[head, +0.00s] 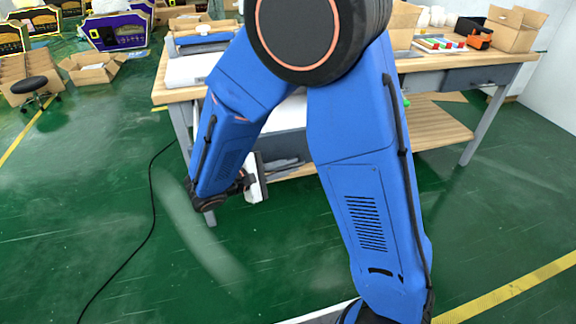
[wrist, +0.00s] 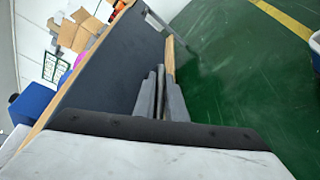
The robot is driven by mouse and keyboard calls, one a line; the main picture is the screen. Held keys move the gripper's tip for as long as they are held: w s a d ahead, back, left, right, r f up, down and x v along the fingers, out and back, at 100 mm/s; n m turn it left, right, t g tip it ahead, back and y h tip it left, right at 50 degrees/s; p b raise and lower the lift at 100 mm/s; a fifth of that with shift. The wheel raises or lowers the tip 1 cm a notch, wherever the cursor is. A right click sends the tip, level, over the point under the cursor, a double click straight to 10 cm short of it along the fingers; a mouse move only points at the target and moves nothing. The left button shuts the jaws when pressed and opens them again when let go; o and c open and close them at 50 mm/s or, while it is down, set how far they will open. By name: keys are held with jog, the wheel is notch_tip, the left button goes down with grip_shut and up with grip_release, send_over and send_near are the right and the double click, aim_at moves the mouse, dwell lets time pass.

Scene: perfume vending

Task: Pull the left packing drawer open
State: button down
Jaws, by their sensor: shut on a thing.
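The packing table (head: 440,62) has a wooden top and grey legs. In the wrist view a broad dark panel, likely the drawer front (wrist: 110,75), runs close beside my fingers. My gripper (head: 283,163) is low in front of the table's left part. In the wrist view its grey fingers (wrist: 160,88) are close together, shut at the panel. I cannot tell how far the drawer stands out.
A right drawer (head: 480,77) sits flush under the tabletop. A wooden lower shelf (head: 430,122) is below. Boxes (head: 515,28) and an orange item (head: 478,36) stand on top. A black cable (head: 150,205) lies on the green floor, which is otherwise clear in front.

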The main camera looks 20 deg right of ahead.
jog(key=c, duration=2.1)
grip_release()
jog(key=v, duration=1.7)
jog(key=shift+w+a, duration=0.1)
jog(key=shift+a, duration=0.15)
jog(key=s+d+r+m+g+y, duration=0.1)
jog(key=s+d+m+g+y, duration=0.15)
jog(key=d, duration=0.55)
jog(key=s+d+r+m+g+y, duration=0.1)
jog(key=d+r+g+y, duration=0.15)
jog(key=d, duration=0.45)
jog(key=s+d+r+m+t+y, duration=0.1)
jog(key=s+d+m+y, duration=0.1)
jog(key=s+d+y, duration=0.1)
jog(key=s+d+m+t+y, duration=0.2)
jog(key=s+d+y, duration=0.1)
jog(key=s+d, duration=0.2)
jog(key=s+d+r+m+t+y, duration=0.1)
jog(key=s+d+m+y, duration=0.2)
jog(key=s+d, duration=0.1)
jog(key=shift+s+r+y, duration=0.1)
jog(key=shift+r+y, duration=0.2)
